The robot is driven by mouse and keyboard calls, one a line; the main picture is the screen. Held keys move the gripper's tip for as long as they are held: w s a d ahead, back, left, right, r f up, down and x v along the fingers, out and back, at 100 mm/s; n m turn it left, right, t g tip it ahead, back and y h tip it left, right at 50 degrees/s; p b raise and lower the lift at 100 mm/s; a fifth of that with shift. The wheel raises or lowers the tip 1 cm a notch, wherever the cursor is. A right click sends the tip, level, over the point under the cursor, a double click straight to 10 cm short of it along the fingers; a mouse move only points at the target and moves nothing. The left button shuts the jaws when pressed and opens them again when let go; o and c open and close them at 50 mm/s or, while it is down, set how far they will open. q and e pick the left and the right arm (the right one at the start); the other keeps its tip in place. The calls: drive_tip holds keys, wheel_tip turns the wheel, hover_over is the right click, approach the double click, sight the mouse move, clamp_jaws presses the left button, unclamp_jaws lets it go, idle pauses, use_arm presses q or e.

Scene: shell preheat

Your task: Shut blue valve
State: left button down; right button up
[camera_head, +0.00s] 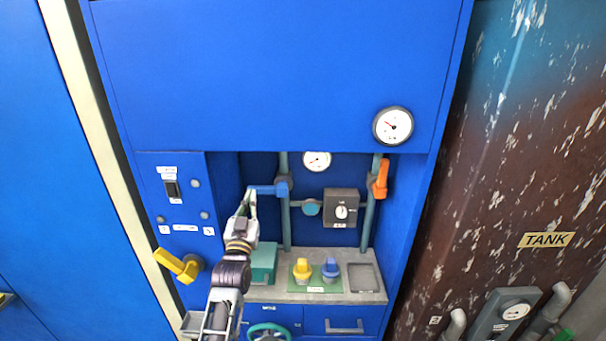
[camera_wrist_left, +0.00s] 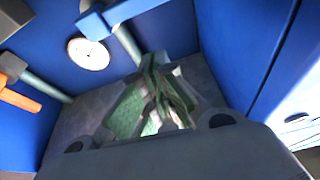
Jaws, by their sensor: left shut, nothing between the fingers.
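The blue valve (camera_head: 282,187) sits on the left vertical pipe inside the recess of the blue cabinet. Its blue handle (camera_head: 262,190) points left, across the pipe. In the wrist view the blue handle (camera_wrist_left: 135,9) runs along the top edge, beyond the fingers. My left gripper (camera_head: 249,203) is shut and empty, with its fingertips close to the handle's left end in the head view; I cannot tell whether they touch. Its fingers (camera_wrist_left: 165,95) also show in the left wrist view. My right gripper is in neither view.
An orange-handled valve (camera_head: 381,178) is on the right pipe. A grey box with a knob (camera_head: 341,208) is between the pipes. Yellow (camera_head: 302,270) and blue (camera_head: 331,270) knobs stand on the grey shelf (camera_head: 300,291). A yellow lever (camera_head: 177,265) juts out at left.

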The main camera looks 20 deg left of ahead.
use_arm(q)
drive_tip(key=shift+f, duration=0.1)
drive_tip(key=s+d+f+m+g+h, duration=0.15)
drive_tip(key=s+d+f+g, duration=0.25)
drive_tip(key=f, duration=0.4)
drive_tip(key=s+d+f+m+g+h, duration=0.1)
drive_tip(key=s+d+f+g+h, duration=0.25)
drive_tip(key=f, duration=0.55)
drive_tip(key=s+d+f+g, duration=0.2)
drive_tip(key=s+f+g, duration=0.1)
drive_tip(key=s, duration=0.4)
drive_tip(key=s+d+f+m+g, duration=0.1)
drive_tip(key=s+f+g, duration=0.3)
drive_tip(key=s, duration=0.3)
drive_tip(key=s+d+f+g, duration=0.2)
drive_tip(key=s+f+g, duration=0.1)
drive_tip(key=s, duration=0.5)
wheel_tip(320, 180, down, 34)
drive_tip(key=s+a+g, duration=0.1)
drive_tip(key=s+g, duration=0.1)
drive_tip(key=s+a+f, duration=0.2)
drive_tip(key=s+f, duration=0.7)
drive_tip(key=s, duration=0.2)
drive_tip(key=s+a+f, duration=0.3)
drive_tip(key=s+f, duration=0.6)
drive_tip(key=s, duration=0.1)
drive_tip(key=shift+s+f+m, duration=0.35)
drive_tip(key=shift+s+m, duration=0.05)
drive_tip(key=shift+m, duration=0.05)
